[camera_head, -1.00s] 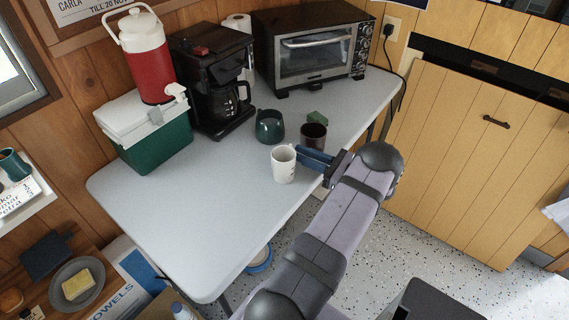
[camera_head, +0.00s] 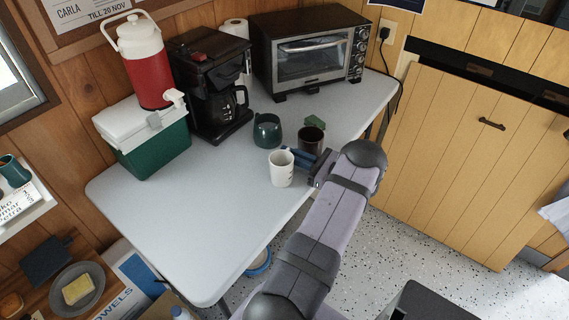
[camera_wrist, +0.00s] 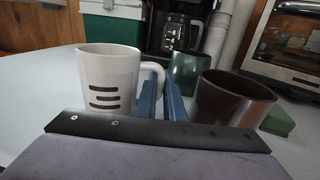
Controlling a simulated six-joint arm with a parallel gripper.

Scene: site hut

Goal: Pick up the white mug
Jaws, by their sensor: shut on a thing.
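The white mug (camera_head: 281,170) stands upright on the grey table, near its front edge. In the wrist view the mug (camera_wrist: 108,80) shows dark bars on its side, with its handle to the right. My gripper (camera_head: 302,158) reaches it from the right. Its two blue fingers (camera_wrist: 162,92) are close together at the handle and shut on it. The mug's base is hidden behind the gripper body in the wrist view. In the head view I see no clear gap between mug and table.
A dark brown mug (camera_head: 311,140) stands just right of the fingers, with a green mug (camera_head: 267,131) behind. A green block (camera_head: 314,122), coffee maker (camera_head: 207,85), toaster oven (camera_head: 315,55) and green cooler (camera_head: 150,140) stand further back. The table's left part (camera_head: 190,210) is clear.

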